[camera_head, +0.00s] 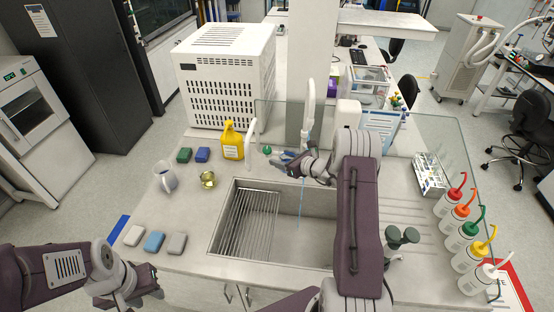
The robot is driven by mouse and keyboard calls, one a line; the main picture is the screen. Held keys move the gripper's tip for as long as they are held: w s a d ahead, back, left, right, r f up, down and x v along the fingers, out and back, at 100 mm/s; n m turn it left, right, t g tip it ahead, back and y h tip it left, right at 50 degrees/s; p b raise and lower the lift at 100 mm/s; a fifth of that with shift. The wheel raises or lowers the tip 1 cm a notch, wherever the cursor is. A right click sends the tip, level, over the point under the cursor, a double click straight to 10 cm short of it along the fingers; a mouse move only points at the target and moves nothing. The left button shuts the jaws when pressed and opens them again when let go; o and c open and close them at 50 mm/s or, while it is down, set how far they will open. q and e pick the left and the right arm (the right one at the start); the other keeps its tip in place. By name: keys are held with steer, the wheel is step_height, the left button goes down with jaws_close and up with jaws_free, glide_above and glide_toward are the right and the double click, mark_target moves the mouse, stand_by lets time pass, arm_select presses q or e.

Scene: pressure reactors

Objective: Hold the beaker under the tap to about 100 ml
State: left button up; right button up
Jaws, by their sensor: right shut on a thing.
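A clear glass beaker (165,178) stands upright on the counter, left of the sink (322,200). A small glass vessel with yellowish contents (208,180) stands between them. The white tap (308,100) rises behind the sink. A thin bluish stream (302,195) falls from it into the basin, with no vessel under it. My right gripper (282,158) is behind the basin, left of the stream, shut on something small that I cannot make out. A green-topped knob (267,150) is close beside its fingertips. My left gripper (138,293) is at the lower left, well apart from the beaker; its jaws are unclear.
A glass screen (425,135) stands behind the sink. Several wash bottles (450,212) line the right edge. Counter around the beaker is fairly clear.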

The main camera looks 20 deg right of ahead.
steer(key=shift+w+d+r, duration=0.1)
steer(key=shift+d+r, duration=0.05)
steer(key=shift+d, duration=0.5)
steer(key=shift+d, duration=0.1)
steer(key=w+d+b, duration=0.1)
steer(key=d, duration=0.6)
steer(key=shift+w+d+b, duration=0.25)
steer(key=shift+w+b, duration=0.1)
steer(key=shift+b, duration=0.05)
steer(key=shift+b, duration=0.35)
steer(key=shift+a, duration=0.1)
stand_by(4.7)
